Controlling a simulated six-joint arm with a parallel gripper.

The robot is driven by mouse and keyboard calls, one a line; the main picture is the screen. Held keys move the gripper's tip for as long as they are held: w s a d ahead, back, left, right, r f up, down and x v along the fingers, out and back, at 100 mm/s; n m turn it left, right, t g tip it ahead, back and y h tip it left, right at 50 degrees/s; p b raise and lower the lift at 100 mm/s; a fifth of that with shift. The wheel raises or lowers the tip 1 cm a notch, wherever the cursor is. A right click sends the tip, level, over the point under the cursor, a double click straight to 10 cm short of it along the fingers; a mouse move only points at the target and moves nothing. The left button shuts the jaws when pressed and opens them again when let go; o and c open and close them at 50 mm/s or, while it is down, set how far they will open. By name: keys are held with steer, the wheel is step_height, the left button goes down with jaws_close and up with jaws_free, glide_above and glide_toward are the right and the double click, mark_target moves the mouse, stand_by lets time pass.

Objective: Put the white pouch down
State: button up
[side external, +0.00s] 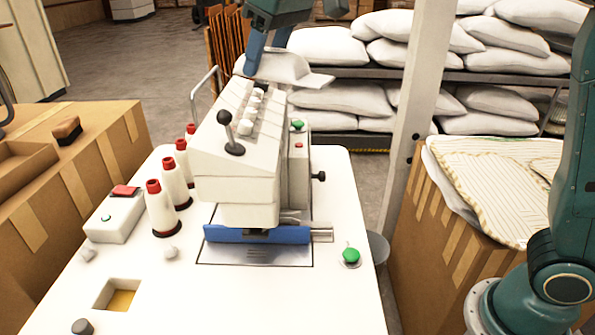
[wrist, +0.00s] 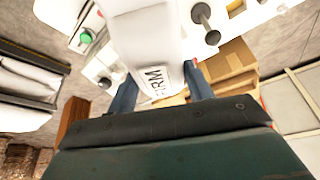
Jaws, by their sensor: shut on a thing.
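The white pouch (side external: 290,69) is held in the air above the back end of the white sewing machine (side external: 245,150) in the side view. In the wrist view the pouch (wrist: 140,42) hangs between two blue fingers, with a label ending in "FIRM" facing the camera. My gripper (side external: 264,58) is shut on its upper edge; the gripper also shows in the wrist view (wrist: 160,76). The pouch's lower edge overlaps the machine top in the side view; I cannot tell whether they touch.
Red-capped thread cones (side external: 161,208) stand left of the machine on the white table (side external: 300,300). A lever (side external: 232,140) stands up from the machine. White pillows (side external: 340,100) fill a rack behind. Striped fabric (side external: 490,185) lies on a cardboard box at right. The table's front is mostly clear.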

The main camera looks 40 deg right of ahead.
steer(key=s+a+n+y, duration=0.1)
steer(key=s+a+n, duration=0.2)
steer(key=a, duration=1.1)
steer(key=n+g, duration=0.1)
steer(key=n, duration=0.1)
glide_above(193, 312)
steer(key=s+d, duration=0.1)
steer(key=f, duration=0.1)
step_height(193, 312, down, 12)
steer(key=shift+y, duration=0.4)
step_height(193, 312, down, 20)
steer(key=shift+r, duration=0.15)
steer(key=o, duration=1)
steer(key=shift+c, duration=0.2)
